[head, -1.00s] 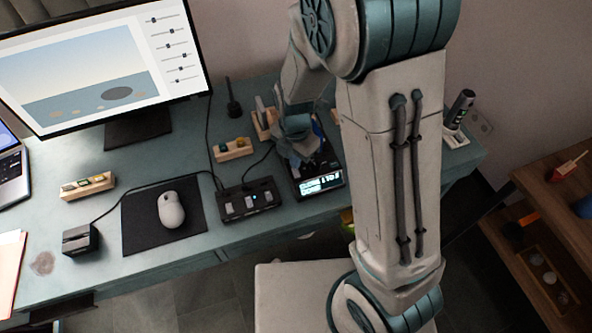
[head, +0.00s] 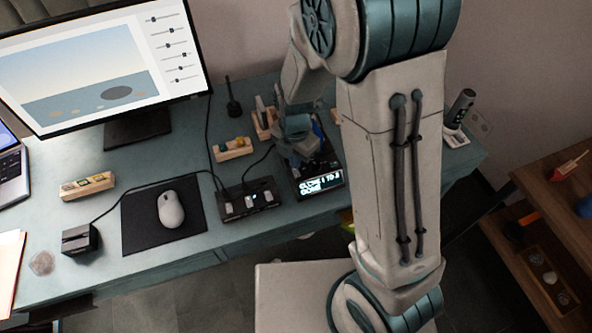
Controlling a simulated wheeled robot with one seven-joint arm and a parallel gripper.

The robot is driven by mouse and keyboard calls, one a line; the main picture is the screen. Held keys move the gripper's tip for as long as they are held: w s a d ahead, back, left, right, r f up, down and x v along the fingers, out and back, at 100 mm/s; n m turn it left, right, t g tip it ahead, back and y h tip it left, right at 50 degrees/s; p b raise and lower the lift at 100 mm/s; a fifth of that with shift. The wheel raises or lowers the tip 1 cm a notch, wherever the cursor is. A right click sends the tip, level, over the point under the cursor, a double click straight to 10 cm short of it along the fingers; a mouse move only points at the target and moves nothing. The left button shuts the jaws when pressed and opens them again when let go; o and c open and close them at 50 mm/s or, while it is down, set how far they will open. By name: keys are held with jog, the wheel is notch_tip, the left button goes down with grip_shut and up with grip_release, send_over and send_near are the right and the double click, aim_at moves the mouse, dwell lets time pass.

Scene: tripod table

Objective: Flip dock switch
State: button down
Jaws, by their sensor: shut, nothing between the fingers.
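The dock is probably the flat black box (head: 250,201) near the desk's front edge in the head view. It has pale buttons or switches on top, a small lit spot near its middle, and cables running from its back. Which part is its switch, and how it is set, is too small to tell. My gripper (head: 309,158) is shut and empty, right of the box and apart from it. It is over the back part of a black device with a lit display (head: 320,183). My own wrist partly hides the fingertips and that device.
A mouse (head: 171,209) lies on a black mat (head: 140,231) to the left. A wooden block with small items (head: 232,149) stands behind the dock. A monitor (head: 100,60) fills the back left. A dark handheld tool (head: 460,108) stands at the right.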

jog(key=shift+f+b, duration=0.75)
jog(key=shift+f, duration=0.05)
jog(key=shift+r, duration=0.15)
jog(key=shift+r+p, duration=2.35)
jog(key=shift+r, duration=1.1)
jog(key=s+d+r+m+t, duration=0.1)
jog(key=s+d+r+m, duration=0.5)
jog(key=m, duration=0.7)
jog(key=s+d+r+m+t, duration=0.2)
jog(key=s+d+r+m, duration=0.4)
jog(key=r+m, duration=0.4)
jog(key=shift+s+m, duration=0.35)
jog(key=shift+m, duration=1.65)
